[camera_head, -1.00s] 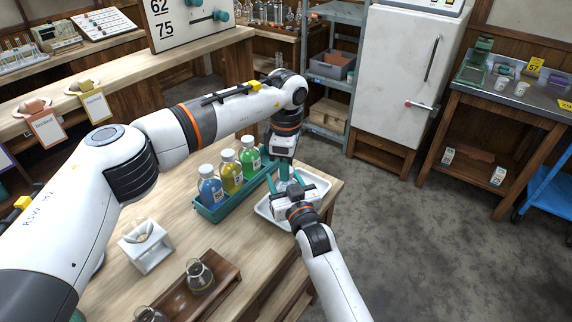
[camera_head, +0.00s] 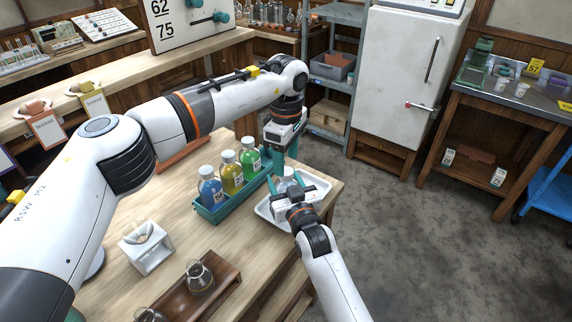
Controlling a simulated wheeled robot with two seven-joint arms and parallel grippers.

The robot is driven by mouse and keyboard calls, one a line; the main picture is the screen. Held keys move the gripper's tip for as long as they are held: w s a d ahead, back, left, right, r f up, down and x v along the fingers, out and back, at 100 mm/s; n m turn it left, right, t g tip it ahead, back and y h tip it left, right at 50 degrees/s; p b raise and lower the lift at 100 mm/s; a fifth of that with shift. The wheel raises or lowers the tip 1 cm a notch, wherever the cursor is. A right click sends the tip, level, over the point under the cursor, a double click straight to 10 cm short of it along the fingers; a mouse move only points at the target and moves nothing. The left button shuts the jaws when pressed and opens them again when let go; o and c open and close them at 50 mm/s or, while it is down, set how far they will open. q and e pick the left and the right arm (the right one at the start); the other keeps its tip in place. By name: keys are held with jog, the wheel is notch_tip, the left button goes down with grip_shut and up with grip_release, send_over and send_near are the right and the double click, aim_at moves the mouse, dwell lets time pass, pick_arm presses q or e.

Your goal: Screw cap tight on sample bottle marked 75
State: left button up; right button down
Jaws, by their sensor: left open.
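A clear sample bottle (camera_head: 287,180) with a pale cap (camera_head: 288,171) stands upright in a white tray (camera_head: 322,184) at the table's right end. Its label is hidden, so I cannot read its number. My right gripper (camera_head: 287,184) comes from the front, its teal fingers on both sides of the bottle and seemingly closed on it. My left gripper (camera_head: 281,161) points down, open and empty, above and just behind the cap. The cap appears to sit on the bottle's neck; I cannot tell how tight it is.
A teal rack (camera_head: 228,206) with blue (camera_head: 210,189), yellow (camera_head: 231,174) and green (camera_head: 250,157) bottles stands left of the tray. A white stand (camera_head: 146,247) and a wooden holder with a flask (camera_head: 199,277) are nearer. A board marked 62 and 75 (camera_head: 183,22) stands behind.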

pick_arm(q)
notch_tip(320, 180, up, 9)
dwell(0.4)
pick_arm(e)
jog(key=shift+c, duration=2.4)
grip_release()
pick_arm(q)
jog(key=shift+f, duration=0.2)
pick_arm(e)
jog(key=v, duration=1.2)
